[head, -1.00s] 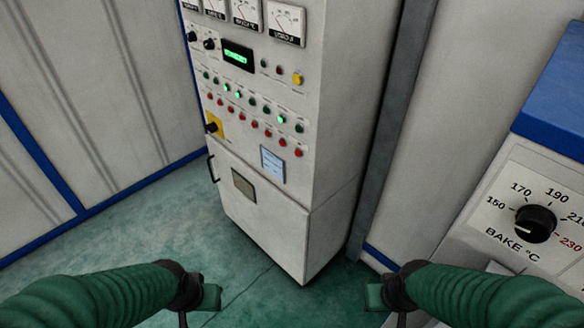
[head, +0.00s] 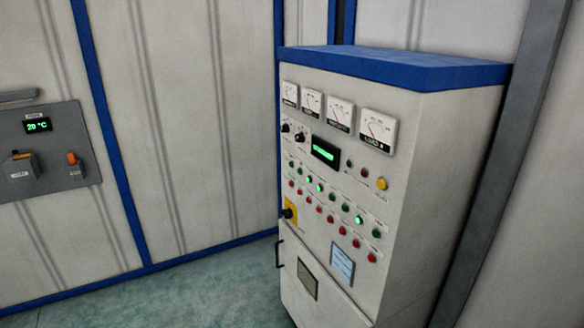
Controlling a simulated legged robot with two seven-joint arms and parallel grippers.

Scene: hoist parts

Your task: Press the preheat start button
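A white control cabinet (head: 425,150) with a blue top stands right of centre in the head view. Its front has a row of green buttons or lamps, some lit, including a lit one (head: 359,219) at the right. A row of red buttons (head: 343,230) runs below. A yellow button (head: 382,184) sits at the upper right. The small labels are too blurred to read, so I cannot tell which button is preheat start. Neither of my grippers is in view.
Green floor (head: 200,295) lies clear left of the cabinet. A grey post (head: 500,150) stands right of it.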

